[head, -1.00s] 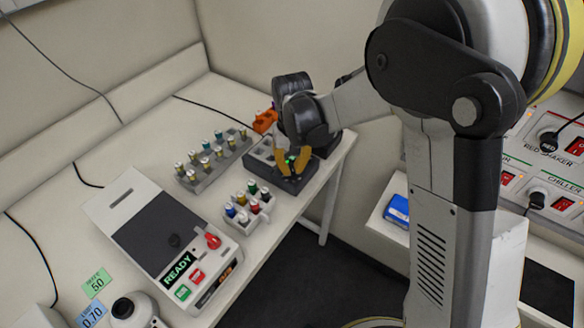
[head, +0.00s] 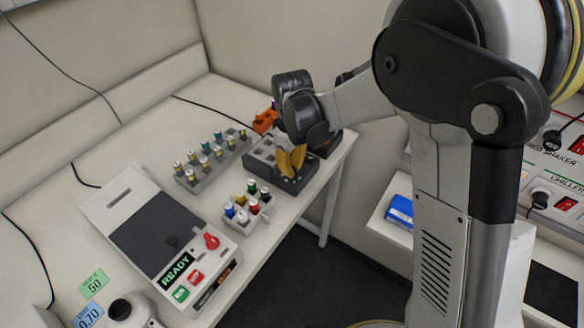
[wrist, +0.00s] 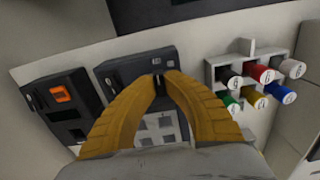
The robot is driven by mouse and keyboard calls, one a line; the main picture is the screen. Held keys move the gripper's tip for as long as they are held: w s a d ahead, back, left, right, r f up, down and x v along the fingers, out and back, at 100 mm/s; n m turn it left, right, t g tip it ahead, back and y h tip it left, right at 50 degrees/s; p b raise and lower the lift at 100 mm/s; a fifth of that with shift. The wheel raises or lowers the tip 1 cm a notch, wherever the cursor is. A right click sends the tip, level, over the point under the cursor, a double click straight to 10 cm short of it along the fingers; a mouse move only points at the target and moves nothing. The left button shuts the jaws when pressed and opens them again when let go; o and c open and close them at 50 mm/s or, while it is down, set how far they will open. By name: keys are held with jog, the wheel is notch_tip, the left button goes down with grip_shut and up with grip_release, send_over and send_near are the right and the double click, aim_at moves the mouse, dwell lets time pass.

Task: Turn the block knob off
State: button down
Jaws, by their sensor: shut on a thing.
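The dark grey block unit (head: 259,158) sits near the table's right end; its dark front panel also shows in the wrist view (wrist: 112,76). My gripper (head: 291,174) points down at this panel with its yellow fingers nearly together. In the wrist view, the fingertips of my gripper (wrist: 161,77) meet at a small dark part of the panel, and they are shut on the block knob. The knob itself is mostly hidden between the fingertips, so its angle cannot be read. No lit display shows on the block now.
A small rack of coloured-cap vials (head: 247,207) stands close in front of the block, and a longer vial rack (head: 213,160) stands to its left. An orange-marked unit (head: 265,120) is behind. A device reading READY (head: 176,269) is at front left. The table edge is close.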

dwell(0.3)
jog(key=c, duration=1.5)
grip_release()
notch_tip(320, 180, up, 12)
